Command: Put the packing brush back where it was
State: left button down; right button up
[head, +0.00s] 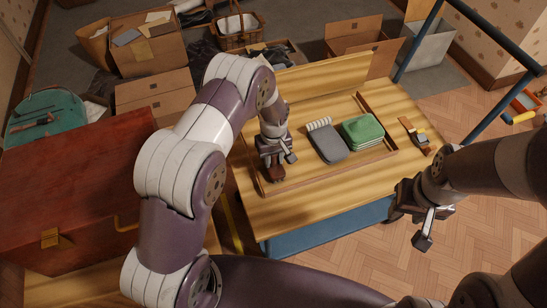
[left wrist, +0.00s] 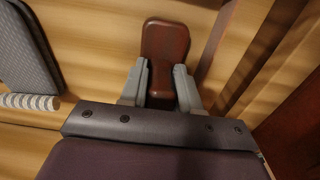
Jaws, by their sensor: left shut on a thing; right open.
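My left gripper (head: 274,160) is shut on a dark reddish-brown piece that looks like the packing brush (head: 277,174). In the left wrist view the brush (left wrist: 165,43) has a wide end beyond the fingertips and a narrower part between the two grey fingers. It is over the left end of a shallow wooden tray (head: 300,182) on the table. I cannot tell whether the brush touches the tray floor. My right gripper (head: 425,222) is open and empty, off the table's right front edge.
The tray also holds a grey flat case (head: 328,145), a striped roll (head: 319,124) and a folded green stack (head: 362,131). Small brown items (head: 415,133) lie on the table at right. A red-brown chest (head: 75,190) stands at left. Cardboard boxes (head: 150,50) crowd the back.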

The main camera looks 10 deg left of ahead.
pick_arm(q)
jog(key=shift+f, duration=0.1)
jog(key=c, duration=0.8)
grip_release()
jog(key=shift+r, duration=0.2)
notch_tip(320, 180, up, 11)
jog(key=shift+f+p, duration=0.1)
jog(key=shift+p, duration=0.5)
jog(key=s+a+r+m, duration=0.2)
jog(key=s+r, duration=0.3)
jog(key=s, duration=0.4)
jog(key=s+a+r+m+t, duration=0.1)
jog(key=s+r+m, duration=0.4)
jog(key=s, duration=0.5)
jog(key=shift+a+r, duration=0.45)
jog(key=shift+a, duration=0.2)
